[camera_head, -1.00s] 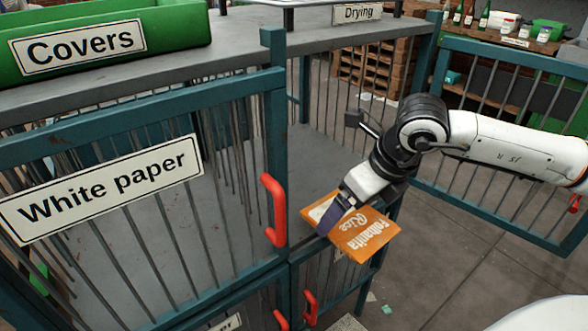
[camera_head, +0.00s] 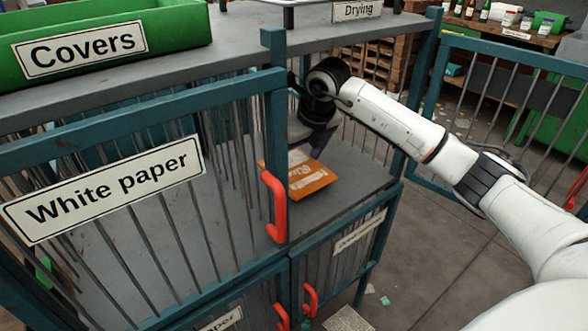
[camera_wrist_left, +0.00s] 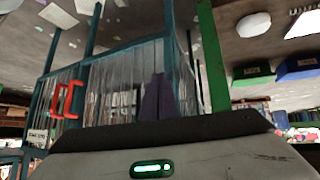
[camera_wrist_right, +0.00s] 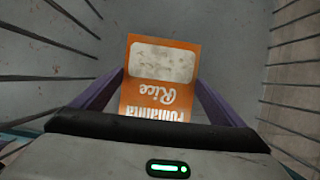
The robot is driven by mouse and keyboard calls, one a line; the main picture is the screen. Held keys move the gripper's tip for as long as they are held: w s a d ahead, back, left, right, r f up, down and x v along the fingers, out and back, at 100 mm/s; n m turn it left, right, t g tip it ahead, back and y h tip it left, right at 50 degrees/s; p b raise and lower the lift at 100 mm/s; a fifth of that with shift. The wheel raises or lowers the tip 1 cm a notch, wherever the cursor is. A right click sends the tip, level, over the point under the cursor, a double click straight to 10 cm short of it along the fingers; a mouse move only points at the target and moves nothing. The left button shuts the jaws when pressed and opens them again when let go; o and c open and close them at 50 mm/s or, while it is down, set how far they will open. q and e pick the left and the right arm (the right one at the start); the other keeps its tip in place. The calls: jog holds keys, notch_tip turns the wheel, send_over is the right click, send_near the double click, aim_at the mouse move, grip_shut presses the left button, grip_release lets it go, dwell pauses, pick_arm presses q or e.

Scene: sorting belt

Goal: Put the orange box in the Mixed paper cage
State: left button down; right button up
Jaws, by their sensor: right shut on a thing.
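The orange box (camera_head: 312,176), a flat packet printed "Rice", is inside the open cage compartment (camera_head: 350,190) to the right of the White paper door. I cannot tell whether it touches the compartment floor. My right gripper (camera_wrist_right: 160,84) is shut on the orange box, which also shows between its fingers in the right wrist view (camera_wrist_right: 165,65). In the head view this gripper is partly hidden by the cage post and its own wrist. No Mixed paper label can be read. My left gripper (camera_wrist_left: 157,82) is shut and empty, outside the head view.
The White paper cage (camera_head: 105,185) has a closed barred door with a red handle (camera_head: 273,205). A teal post (camera_head: 274,130) separates it from the open compartment. A barred door (camera_head: 500,110) stands open at right. A green Covers bin (camera_head: 165,22) sits on top.

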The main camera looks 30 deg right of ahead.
aim_at(295, 168)
jog(key=shift+w+a, duration=0.1)
jog(key=shift+w, duration=0.25)
jog(key=shift+s+f+b, duration=0.1)
jog(key=shift+f+b, duration=0.3)
jog(key=shift+f, duration=1.65)
jog(key=o, duration=0.7)
jog(key=shift+r+p, duration=0.3)
jog(key=shift+r, duration=0.3)
jog(key=v, duration=0.5)
jog(key=shift+s+p, duration=0.1)
jog(key=shift+p, duration=0.2)
jog(key=s, duration=0.7)
jog(key=s+d+b, duration=0.1)
jog(key=s, duration=0.3)
jog(key=shift+s+f, duration=0.3)
jog(key=shift+s, duration=0.05)
